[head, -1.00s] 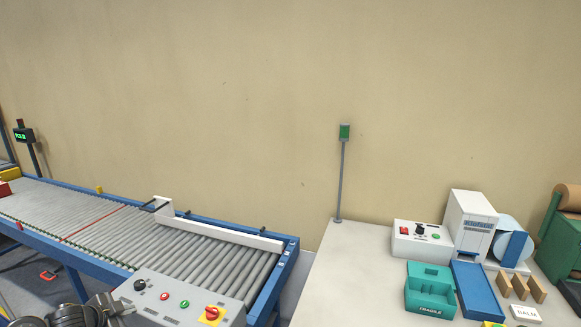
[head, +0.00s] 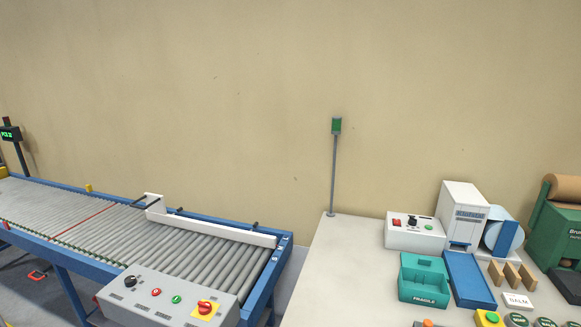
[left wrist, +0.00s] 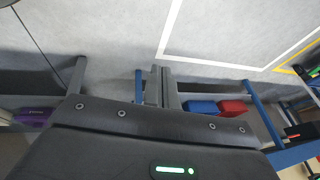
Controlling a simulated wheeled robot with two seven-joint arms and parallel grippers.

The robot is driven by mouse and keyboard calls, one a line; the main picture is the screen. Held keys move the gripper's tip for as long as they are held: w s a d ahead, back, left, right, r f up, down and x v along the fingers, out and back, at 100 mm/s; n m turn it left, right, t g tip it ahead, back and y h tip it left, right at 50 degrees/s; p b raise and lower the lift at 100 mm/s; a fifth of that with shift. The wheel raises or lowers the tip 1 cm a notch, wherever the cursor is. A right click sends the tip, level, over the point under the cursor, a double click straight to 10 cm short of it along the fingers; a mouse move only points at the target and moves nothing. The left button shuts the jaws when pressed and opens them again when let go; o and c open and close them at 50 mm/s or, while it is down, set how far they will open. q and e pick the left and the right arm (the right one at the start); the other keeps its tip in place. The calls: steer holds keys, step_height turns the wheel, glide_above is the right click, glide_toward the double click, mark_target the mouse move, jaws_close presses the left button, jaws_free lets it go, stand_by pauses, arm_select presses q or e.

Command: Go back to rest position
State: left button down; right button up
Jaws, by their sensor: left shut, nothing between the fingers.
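My left gripper (left wrist: 164,88) shows in the left wrist view, its narrow grey fingers together with nothing between them. It points over grey floor, away from the conveyor and bench. Below it in that view is a dark panel (left wrist: 160,150) with a green light strip, which looks like part of my own body. Neither gripper shows in the head view now. My right gripper is out of view.
A roller conveyor (head: 195,240) with blue side rails and a grey control box (head: 140,297) stands at left. A pale bench (head: 350,265) at right holds a teal tray (head: 424,297), a white printer (head: 463,205) and a switch box (head: 414,236). Red (left wrist: 233,107) and blue boxes appear in the wrist view.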

arm_select(q)
steer(key=s+d+f+g, duration=0.1)
steer(key=s+d+f, duration=0.2)
steer(key=s+d, duration=0.3)
steer(key=s+d+f+g+h, duration=0.1)
steer(key=s+d, duration=0.5)
steer(key=s, duration=0.9)
step_height(320, 180, down, 2)
steer(key=shift+d+n+g+b, duration=0.3)
steer(key=shift+n+g+b, duration=0.1)
steer(key=shift+g, duration=0.2)
